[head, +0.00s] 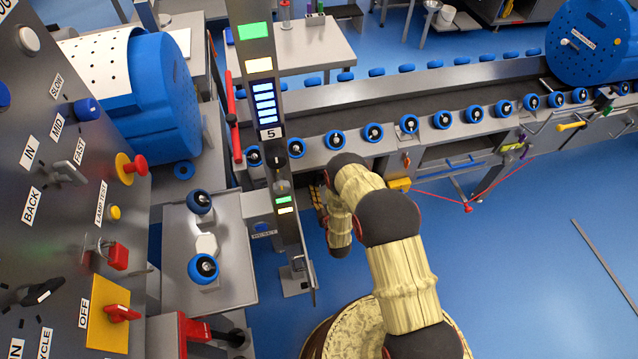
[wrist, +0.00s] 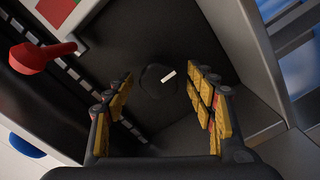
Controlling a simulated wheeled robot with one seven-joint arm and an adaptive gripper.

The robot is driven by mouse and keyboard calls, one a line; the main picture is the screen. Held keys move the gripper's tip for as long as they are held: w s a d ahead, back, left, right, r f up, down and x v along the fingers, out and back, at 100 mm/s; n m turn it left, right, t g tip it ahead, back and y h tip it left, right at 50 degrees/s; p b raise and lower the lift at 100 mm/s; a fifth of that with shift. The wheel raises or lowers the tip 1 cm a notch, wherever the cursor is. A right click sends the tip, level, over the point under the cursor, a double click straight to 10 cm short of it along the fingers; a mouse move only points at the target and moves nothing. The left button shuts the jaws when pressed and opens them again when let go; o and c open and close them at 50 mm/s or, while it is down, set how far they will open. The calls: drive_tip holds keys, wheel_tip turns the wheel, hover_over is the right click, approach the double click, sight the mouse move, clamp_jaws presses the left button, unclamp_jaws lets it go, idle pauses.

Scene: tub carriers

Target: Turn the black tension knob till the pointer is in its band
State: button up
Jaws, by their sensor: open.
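In the wrist view a round black knob (wrist: 156,82) with a short white mark sits on a dark recessed face. In the head view my gripper (head: 320,205) is beside the grey post at the conveyor's near side, partly hidden by my arm. The knob is hidden there. I cannot make out a pointer or band in either view.
A red lever (wrist: 42,56) stands at the left in the wrist view, near a grey frame edge. In the head view a grey post with lights (head: 265,95) rises left of my arm. A control panel (head: 60,180) fills the left. Blue floor (head: 530,250) is open at right.

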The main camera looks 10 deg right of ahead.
drive_tip(key=shift+w, duration=1)
drive_tip(key=shift+c, duration=1.3)
drive_tip(key=c, duration=0.9)
